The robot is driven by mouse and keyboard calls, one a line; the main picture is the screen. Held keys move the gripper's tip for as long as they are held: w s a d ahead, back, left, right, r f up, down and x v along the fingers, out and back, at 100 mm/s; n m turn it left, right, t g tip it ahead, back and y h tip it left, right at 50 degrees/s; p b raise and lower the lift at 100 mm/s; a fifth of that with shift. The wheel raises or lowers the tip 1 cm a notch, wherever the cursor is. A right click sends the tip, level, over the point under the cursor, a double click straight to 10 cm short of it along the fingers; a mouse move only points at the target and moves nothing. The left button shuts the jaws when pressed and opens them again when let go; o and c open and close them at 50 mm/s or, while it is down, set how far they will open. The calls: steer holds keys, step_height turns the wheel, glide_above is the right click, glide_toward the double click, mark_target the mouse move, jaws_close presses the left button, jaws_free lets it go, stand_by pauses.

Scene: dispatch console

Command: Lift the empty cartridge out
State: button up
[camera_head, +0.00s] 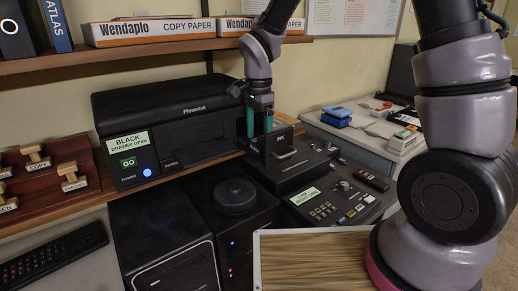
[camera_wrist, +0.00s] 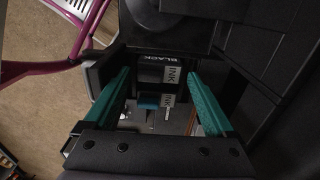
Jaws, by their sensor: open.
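The black printer (camera_head: 165,105) carries a green sign reading BLACK DRAWER OPEN (camera_head: 130,142). A dark open drawer unit (camera_head: 288,155) juts out at its right side. My gripper (camera_head: 256,128) points down over this drawer with its teal fingers apart. In the wrist view my gripper (camera_wrist: 160,78) is open, one finger at each side of a dark cartridge (camera_wrist: 150,74) with white INK and BLACK lettering. I see no clear contact between fingers and cartridge. A second INK label (camera_wrist: 168,101) and a small teal-blue piece (camera_wrist: 148,101) show nearer the palm. The cartridge's lower part is hidden.
A black tower with a round top (camera_head: 235,197) stands in front. A shelf with copy paper boxes (camera_head: 150,30) hangs above. Blue and white boxes (camera_head: 337,112) sit on the right-hand desk.

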step_height(320, 180, down, 2)
steer(key=shift+f, duration=0.25)
steer(key=c, duration=1.1)
